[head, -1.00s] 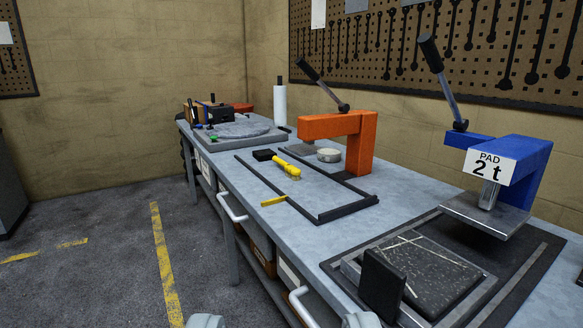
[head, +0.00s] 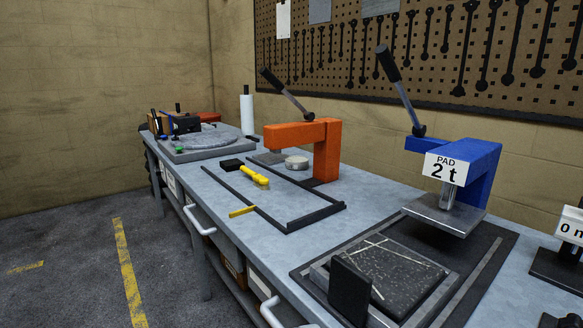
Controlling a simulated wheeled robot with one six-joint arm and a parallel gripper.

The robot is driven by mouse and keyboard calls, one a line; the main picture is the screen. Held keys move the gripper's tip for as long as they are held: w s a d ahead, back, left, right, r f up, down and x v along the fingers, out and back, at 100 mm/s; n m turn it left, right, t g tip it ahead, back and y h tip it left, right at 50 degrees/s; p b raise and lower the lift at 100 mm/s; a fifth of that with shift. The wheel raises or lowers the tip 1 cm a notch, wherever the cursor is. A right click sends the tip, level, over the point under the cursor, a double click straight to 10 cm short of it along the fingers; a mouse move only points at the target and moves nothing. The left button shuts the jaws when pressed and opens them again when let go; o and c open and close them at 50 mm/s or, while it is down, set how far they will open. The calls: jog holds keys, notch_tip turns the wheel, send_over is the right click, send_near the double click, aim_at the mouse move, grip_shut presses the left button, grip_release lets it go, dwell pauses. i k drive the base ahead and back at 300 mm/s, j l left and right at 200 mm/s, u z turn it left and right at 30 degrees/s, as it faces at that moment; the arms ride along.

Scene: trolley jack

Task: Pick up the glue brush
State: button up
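A yellow-handled brush (head: 253,175), which looks like the glue brush, lies on the grey workbench (head: 215,187) inside a dark rectangular frame (head: 285,222). Its wider end points toward the near right. A small black block (head: 232,164) sits just beyond its far end. Nothing holds the brush. My gripper is not in view now, so its opening does not show.
An orange press (head: 326,150) stands right of the brush, with a round tin (head: 296,162) at its foot. A yellow bar (head: 242,211) lies on the frame's near-left side. A blue press (head: 470,165) and a black mat (head: 478,260) are nearer.

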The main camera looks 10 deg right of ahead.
aim_at(260, 181)
jog(key=i+j+z, duration=0.25)
jog(key=i+j, duration=0.35)
jog(key=i, duration=0.15)
jog(key=i+j+z, duration=0.3)
jog(key=i+j, duration=0.4)
jog(key=i+j+z, duration=0.25)
jog(key=i+j, duration=0.4)
jog(key=j, duration=0.25)
